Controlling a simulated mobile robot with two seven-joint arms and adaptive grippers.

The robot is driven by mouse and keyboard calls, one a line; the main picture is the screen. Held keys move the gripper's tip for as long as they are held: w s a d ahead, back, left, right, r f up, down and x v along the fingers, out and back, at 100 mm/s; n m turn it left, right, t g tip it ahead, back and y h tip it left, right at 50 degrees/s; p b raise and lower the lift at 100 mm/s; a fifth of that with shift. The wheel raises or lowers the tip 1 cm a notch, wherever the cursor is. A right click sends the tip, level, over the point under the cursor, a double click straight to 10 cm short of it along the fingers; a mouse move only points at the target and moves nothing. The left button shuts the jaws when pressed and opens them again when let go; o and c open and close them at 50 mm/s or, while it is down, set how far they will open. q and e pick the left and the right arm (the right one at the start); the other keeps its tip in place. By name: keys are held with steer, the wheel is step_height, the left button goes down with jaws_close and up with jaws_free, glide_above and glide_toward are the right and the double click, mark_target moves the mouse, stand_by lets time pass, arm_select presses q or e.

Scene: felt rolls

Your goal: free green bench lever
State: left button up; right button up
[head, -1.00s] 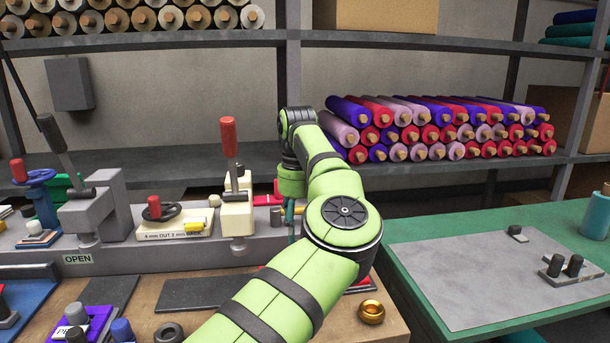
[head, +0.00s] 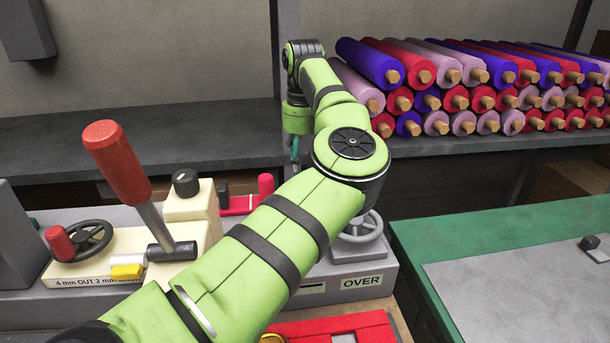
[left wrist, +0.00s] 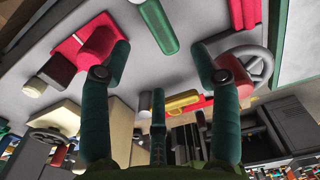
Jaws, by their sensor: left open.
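In the left wrist view a green rounded bar (left wrist: 157,27), which looks like the green lever's grip, lies against the grey bench surface. It is at the top, beyond my fingertips and roughly between them. My left gripper (left wrist: 160,68) has its dark teal fingers spread, with nothing between them. In the head view the left gripper (head: 296,150) hangs down behind the bench fixtures, partly hidden by my green arm. I cannot make out the green lever in the head view. My right gripper is not in view.
A red-handled lever (head: 118,160) stands on a cream block at left. A grey handwheel (head: 360,228) sits above the OVER label (head: 362,282), close beside my arm. A red part (head: 252,200) lies behind. Felt rolls (head: 470,85) fill the shelf; a green table (head: 500,220) is at right.

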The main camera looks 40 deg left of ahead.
arm_select(q)
steer(key=f, duration=0.2)
steer(key=f+p, duration=0.1)
steer(key=f, duration=0.2)
steer(key=shift+s+d+f, duration=0.2)
steer(key=shift+d+f, duration=0.05)
steer(key=shift+f, duration=0.5)
jaws_close()
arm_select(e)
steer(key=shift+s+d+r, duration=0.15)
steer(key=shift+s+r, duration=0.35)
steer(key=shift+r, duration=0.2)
